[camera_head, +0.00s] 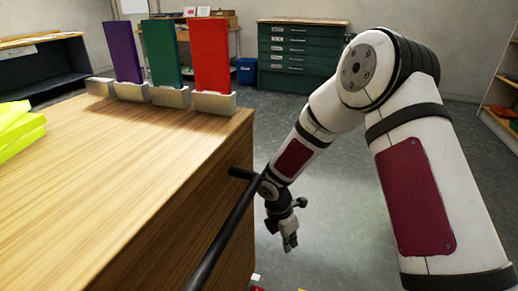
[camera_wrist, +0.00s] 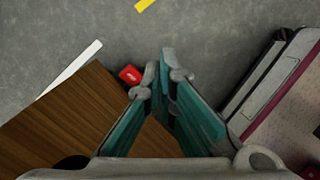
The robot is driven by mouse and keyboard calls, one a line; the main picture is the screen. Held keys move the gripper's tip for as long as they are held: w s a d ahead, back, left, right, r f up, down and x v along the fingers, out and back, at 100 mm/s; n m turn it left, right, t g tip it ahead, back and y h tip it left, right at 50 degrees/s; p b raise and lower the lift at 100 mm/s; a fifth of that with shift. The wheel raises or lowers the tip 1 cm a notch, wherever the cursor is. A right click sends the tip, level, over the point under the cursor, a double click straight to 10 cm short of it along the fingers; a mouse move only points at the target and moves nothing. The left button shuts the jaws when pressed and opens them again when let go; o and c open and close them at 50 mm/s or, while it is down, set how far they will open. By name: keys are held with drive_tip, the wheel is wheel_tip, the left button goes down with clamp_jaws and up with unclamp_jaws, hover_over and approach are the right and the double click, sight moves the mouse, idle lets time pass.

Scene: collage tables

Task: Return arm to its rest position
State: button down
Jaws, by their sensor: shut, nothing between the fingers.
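My arm, white with dark red panels, reaches down on the right side of the head camera view. My gripper (camera_head: 290,245) hangs beside the wooden table's right end, below the level of its top. In the wrist view, my gripper (camera_wrist: 163,68) has its teal-lined fingers brought together at the tips, with nothing held between them.
The wooden table (camera_head: 120,185) bears purple (camera_head: 123,52), green (camera_head: 161,55) and red (camera_head: 210,55) panels in grey holders, and yellow sheets (camera_head: 20,128). A black bar (camera_head: 225,233) runs along its side. A red piece (camera_wrist: 130,74) lies on the floor. Open floor lies behind.

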drive_tip(key=s+d+r+m+h, duration=0.1)
drive_tip(key=s+d+r+m, duration=0.3)
drive_tip(key=r, duration=0.4)
drive_tip(key=s+d+r+m, duration=0.4)
drive_tip(key=r, duration=0.5)
drive_tip(key=s+d+r+m+h, duration=0.1)
drive_tip(key=s+d+r+m, duration=0.3)
drive_tip(key=r, duration=0.4)
drive_tip(key=s+a+r+m+y, duration=0.15)
drive_tip(key=s+r+m, duration=0.35)
drive_tip(key=s, duration=0.7)
drive_tip(key=s+r+m+y, duration=0.2)
drive_tip(key=s+m+y, duration=0.1)
drive_tip(key=s+m, duration=0.65)
wheel_tip(320, 180, up, 36)
drive_tip(key=s+n+t+p, duration=0.1)
drive_tip(key=t+p, duration=0.3)
drive_tip(key=p, duration=3)
drive_tip(key=shift+s+r+n, duration=0.15)
drive_tip(key=shift+s+n, duration=0.25)
drive_tip(key=shift+n, duration=0.15)
